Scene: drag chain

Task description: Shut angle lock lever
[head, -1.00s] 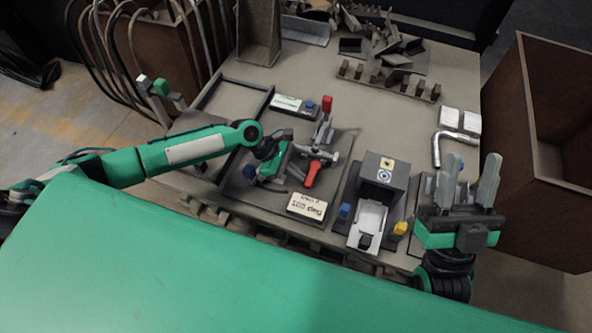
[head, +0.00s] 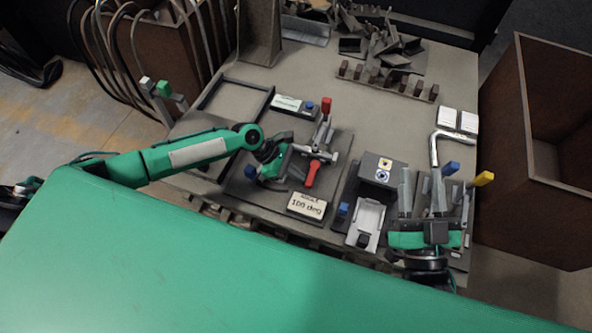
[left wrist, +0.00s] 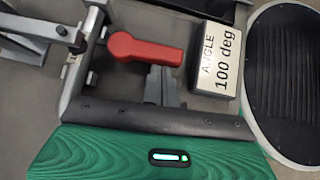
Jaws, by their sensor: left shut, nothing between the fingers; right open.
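The red angle lock lever (head: 311,173) sits on the grey angle fixture, left of centre in the head view. It also shows in the left wrist view (left wrist: 148,48), lying nearly sideways. A display block (head: 306,205) in front of it reads "100 deg" and also shows in the left wrist view (left wrist: 218,58). My left gripper (head: 291,168) is shut and empty, just left of the lever. Its fingertips (left wrist: 162,78) are close to the lever; I cannot tell if they touch. My right gripper (head: 423,180) is open and empty at the right front.
A red-handled clamp (head: 326,106) stands behind the lever. A dark box fixture (head: 380,170) with a light tray (head: 367,218) is between my grippers. Blue (head: 451,168) and yellow (head: 484,178) handles stand by my right gripper.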

